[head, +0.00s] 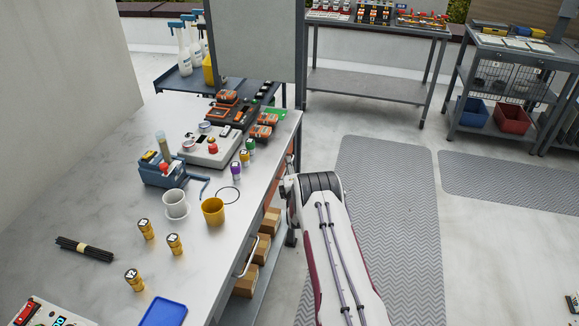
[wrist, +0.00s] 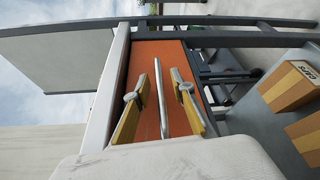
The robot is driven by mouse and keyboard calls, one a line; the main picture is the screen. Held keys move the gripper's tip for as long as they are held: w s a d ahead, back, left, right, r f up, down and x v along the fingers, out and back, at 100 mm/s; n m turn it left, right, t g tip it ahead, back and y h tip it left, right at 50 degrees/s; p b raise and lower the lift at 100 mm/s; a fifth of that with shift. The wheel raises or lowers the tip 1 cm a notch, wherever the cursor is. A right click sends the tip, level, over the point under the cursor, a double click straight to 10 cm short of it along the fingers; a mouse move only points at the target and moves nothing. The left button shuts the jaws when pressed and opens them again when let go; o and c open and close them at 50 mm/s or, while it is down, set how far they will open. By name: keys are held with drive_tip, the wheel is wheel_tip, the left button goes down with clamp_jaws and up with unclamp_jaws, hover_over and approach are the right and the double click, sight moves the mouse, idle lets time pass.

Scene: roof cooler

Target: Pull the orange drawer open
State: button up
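The orange drawer (wrist: 146,62) fills the middle of the wrist view, its front facing my gripper. A slim metal bar handle (wrist: 161,100) runs along its front. My gripper (wrist: 158,75) is open, with one yellow finger on each side of the handle. A gap shows between each finger and the bar, and I see no contact. In the head view my arm reaches to the bench's right side.
Cardboard boxes (head: 268,222) sit on a shelf below.

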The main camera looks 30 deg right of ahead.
drive_tip(key=shift+w+d, duration=0.1)
drive_tip(key=shift+w, duration=0.2)
clamp_jaws()
drive_tip(key=s+d, duration=1.8)
drive_tip(key=d, duration=0.1)
drive_tip(key=shift+s, duration=0.4)
unclamp_jaws()
drive_tip(key=shift+a, duration=0.1)
